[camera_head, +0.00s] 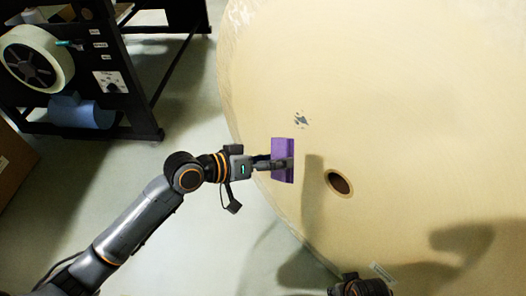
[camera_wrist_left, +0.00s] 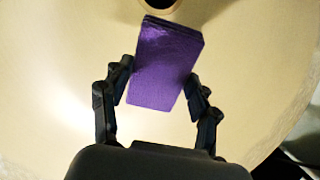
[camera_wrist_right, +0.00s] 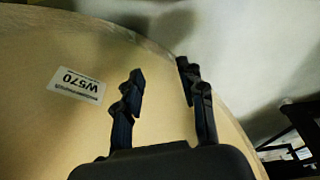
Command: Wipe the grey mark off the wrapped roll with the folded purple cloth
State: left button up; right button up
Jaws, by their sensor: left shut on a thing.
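The wrapped roll (camera_head: 400,100) is a large tan disc face filling the right of the head view. A small grey mark (camera_head: 301,120) shows on it, up and right of the cloth. The folded purple cloth (camera_head: 282,150) is held in my left gripper (camera_head: 272,162), in front of the roll's left part. In the left wrist view the cloth (camera_wrist_left: 165,65) sits between both fingers; I cannot tell whether it touches the roll. My right gripper (camera_wrist_right: 160,90) is open and empty beside the roll's edge. In the head view only part of my right arm shows at the bottom.
A dark core hole (camera_head: 339,183) is right of and below the cloth. A white label reading W570 (camera_wrist_right: 77,85) is on the roll. A dark rack (camera_head: 140,80) with a tape roll (camera_head: 20,60) and a blue roll (camera_head: 85,112) stands at left. A brown box (camera_head: 12,165) is at the left edge.

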aim_at(271, 148)
pick_arm(q)
jog(key=w+t+b, duration=0.1)
jog(key=w+t+h+b, duration=0.1)
jog(key=w, duration=0.1)
jog(key=w+f+n+b, duration=0.1)
jog(key=shift+w+a+t, duration=0.3)
jog(key=shift+a+t, duration=0.05)
jog(key=shift+t, duration=0.05)
jog(key=shift+w+d+r+n+t+b, duration=0.1)
jog(key=shift+w+d+n+t+b, duration=0.35)
jog(key=shift+w, duration=0.85)
jog(key=shift+w+d+r+n+t+b, duration=0.25)
jog(key=shift+w+t, duration=0.35)
jog(key=shift+w, duration=0.65)
jog(key=shift+w+d+n+t+b, duration=0.2)
jog(key=shift+w+t+b, duration=0.3)
jog(key=shift+w, duration=0.8)
pick_arm(e)
jog(key=w+v, duration=0.1)
jog(key=v, duration=0.8)
jog(key=shift+r+t, duration=0.4)
jog(key=shift+r, duration=0.1)
pick_arm(q)
jog(key=shift+x, duration=1)
pick_arm(e)
jog(key=shift+f, duration=0.25)
pick_arm(q)
jog(key=shift+s, duration=0.1)
pick_arm(e)
jog(key=shift+r, duration=0.1)
